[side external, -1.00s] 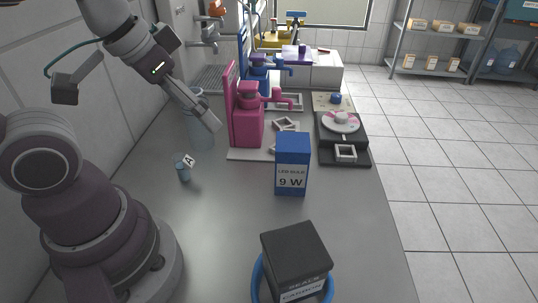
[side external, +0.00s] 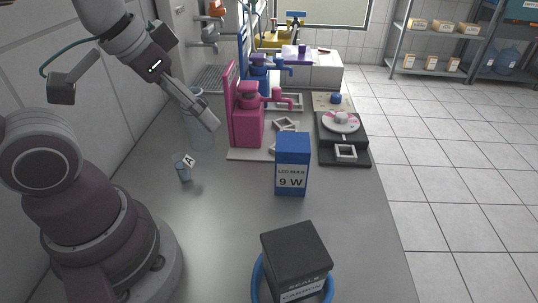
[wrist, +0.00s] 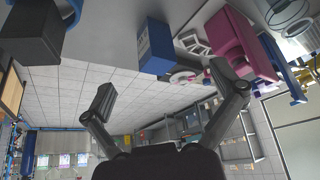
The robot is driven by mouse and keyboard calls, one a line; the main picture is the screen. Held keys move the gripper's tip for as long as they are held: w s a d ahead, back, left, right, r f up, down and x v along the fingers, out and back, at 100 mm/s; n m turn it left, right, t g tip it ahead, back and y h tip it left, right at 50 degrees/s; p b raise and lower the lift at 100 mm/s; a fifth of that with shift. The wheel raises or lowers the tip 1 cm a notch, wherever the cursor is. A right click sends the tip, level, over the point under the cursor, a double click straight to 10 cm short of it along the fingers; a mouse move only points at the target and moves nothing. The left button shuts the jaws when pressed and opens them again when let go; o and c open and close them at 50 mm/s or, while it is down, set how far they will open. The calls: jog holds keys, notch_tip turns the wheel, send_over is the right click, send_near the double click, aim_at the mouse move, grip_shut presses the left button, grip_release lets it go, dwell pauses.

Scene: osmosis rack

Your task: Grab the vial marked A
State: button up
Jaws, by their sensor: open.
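The vial marked A (side external: 184,172) is a small blue-grey vial with a white tag lettered A. It stands on the grey bench near my arm's base in the side external view. My gripper (side external: 213,127) is above the bench, up and to the right of the vial in the picture, beside a tall clear container. It is apart from the vial. In the wrist view my gripper (wrist: 162,82) has its two fingers spread with nothing between them. The vial is not seen in the wrist view.
A tall clear container (side external: 200,135) stands close behind my gripper. A pink device (side external: 246,115), a blue LED bulb box (side external: 292,150) and a black box (side external: 296,255) in a blue ring stand to the right. The bench (side external: 220,210) in front of the vial is clear.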

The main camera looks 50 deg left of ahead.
jog(key=c, duration=0.6)
jog(key=shift+c, duration=0.2)
jog(key=n+g, duration=0.5)
jog(key=n, duration=1.5)
send_over(178, 156)
jog(key=f, duration=0.7)
jog(key=shift+w+f, duration=0.2)
jog(key=shift+w, duration=0.15)
jog(key=shift+n+g, duration=0.3)
jog(key=f, duration=1)
jog(key=shift+s+f, duration=0.3)
jog(key=shift+f, duration=0.05)
